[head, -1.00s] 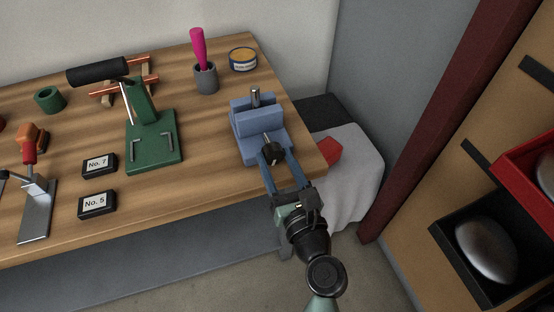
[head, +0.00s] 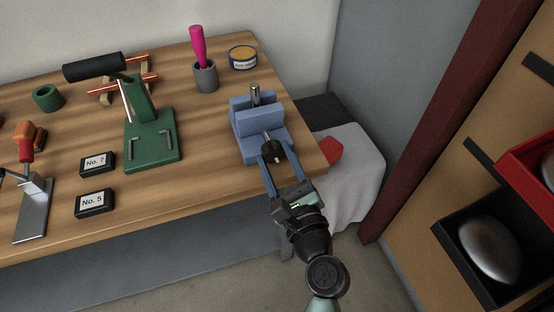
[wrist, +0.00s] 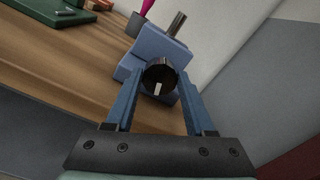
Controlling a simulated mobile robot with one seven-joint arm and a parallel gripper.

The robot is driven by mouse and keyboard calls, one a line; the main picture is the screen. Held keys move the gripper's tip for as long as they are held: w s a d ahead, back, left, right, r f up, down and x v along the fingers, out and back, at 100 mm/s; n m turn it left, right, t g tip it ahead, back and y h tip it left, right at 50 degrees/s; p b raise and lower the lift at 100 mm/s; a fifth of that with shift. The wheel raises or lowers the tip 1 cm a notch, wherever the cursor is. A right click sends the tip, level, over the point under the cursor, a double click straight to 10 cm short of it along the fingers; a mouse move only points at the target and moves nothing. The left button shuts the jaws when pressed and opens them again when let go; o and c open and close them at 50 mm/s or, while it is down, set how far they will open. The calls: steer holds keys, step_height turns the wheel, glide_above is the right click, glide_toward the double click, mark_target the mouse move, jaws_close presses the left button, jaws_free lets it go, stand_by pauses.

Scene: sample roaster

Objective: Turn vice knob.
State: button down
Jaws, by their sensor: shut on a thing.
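The blue vice (head: 256,130) stands at the right end of the wooden bench, with a metal cylinder (head: 255,93) upright in its jaws. Its black knob (head: 271,152) faces the front, and it also shows in the wrist view (wrist: 160,76) with a pale mark on its face pointing down. My gripper (head: 272,158) reaches in from the front right, its two blue fingers on either side of the knob. It is shut on the knob. In the wrist view the fingertips (wrist: 160,84) flank the knob, and its sides are partly hidden by them.
A green lever press (head: 152,140) stands left of the vice. A grey cup (head: 205,77) with a pink-handled tool and a round tin (head: 243,58) are behind. Black labels No. 7 (head: 98,163) and No. 5 (head: 95,203) lie left. A red object (head: 330,150) is right of the bench.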

steer(key=n, duration=0.2)
steer(key=n+b, duration=0.1)
steer(key=n, duration=0.1)
steer(key=shift+f+n+b, duration=0.2)
steer(key=shift+n+b, duration=0.1)
steer(key=n+b, duration=0.1)
steer(key=n, duration=0.2)
steer(key=shift+n+b, duration=0.3)
steer(key=n+b, duration=0.2)
steer(key=n, duration=0.2)
steer(key=shift+n, duration=0.3)
steer(key=n+b, duration=0.2)
steer(key=n, duration=0.1)
steer(key=shift+n, duration=0.3)
steer(key=n+b, duration=0.3)
steer(key=n, duration=0.1)
steer(key=shift+f, duration=0.1)
steer(key=n+b, duration=0.2)
steer(key=n, duration=0.2)
steer(key=shift+b, duration=0.3)
steer(key=n+b, duration=0.3)
steer(key=n, duration=0.2)
steer(key=shift+n+b, duration=0.65)
steer(key=shift+n, duration=1.05)
